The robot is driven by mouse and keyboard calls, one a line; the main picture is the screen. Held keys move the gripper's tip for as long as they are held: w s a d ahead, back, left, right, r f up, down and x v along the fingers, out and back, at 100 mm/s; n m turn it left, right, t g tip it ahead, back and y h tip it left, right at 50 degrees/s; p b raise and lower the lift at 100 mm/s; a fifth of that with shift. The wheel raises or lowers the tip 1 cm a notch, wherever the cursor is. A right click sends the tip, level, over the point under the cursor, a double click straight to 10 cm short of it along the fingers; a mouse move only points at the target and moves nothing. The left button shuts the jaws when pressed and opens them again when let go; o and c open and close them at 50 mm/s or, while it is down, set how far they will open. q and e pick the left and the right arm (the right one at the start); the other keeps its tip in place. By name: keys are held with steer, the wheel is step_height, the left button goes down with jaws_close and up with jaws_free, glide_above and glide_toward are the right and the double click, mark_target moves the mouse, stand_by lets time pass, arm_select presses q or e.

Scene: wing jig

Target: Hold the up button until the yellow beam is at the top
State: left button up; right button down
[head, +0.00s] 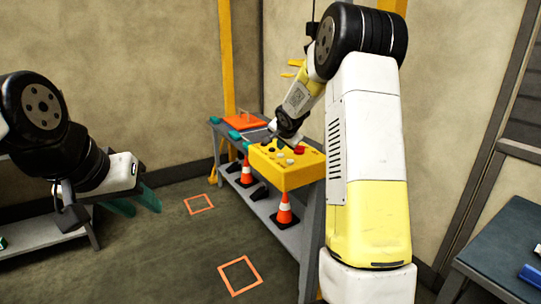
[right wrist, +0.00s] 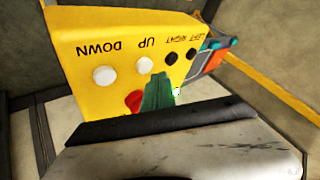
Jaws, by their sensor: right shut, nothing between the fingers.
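The yellow control box (head: 283,172) sits on the grey bench in the head view. In the right wrist view, the box (right wrist: 75,40) shows upside-down labels, with the white UP button (right wrist: 145,65) beside the white DOWN button (right wrist: 103,76). My right gripper (right wrist: 158,90) is shut and empty, its green fingertips close to the UP button; I cannot tell whether they touch it. In the head view its fingers are hidden behind my wrist. My left gripper (head: 137,202) is open and empty at the left. Yellow pieces (head: 291,69) show partly behind my right arm; I cannot tell whether they are the beam.
A red button (right wrist: 133,101) and two black buttons (right wrist: 171,59) are near the fingertips. Orange cones (head: 284,208) stand on the bench's lower shelf. A yellow post (head: 227,60) rises behind the bench. The floor with orange squares (head: 240,276) is clear.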

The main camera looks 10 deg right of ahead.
mark_target(281, 155)
steer(key=shift+r, duration=2.5)
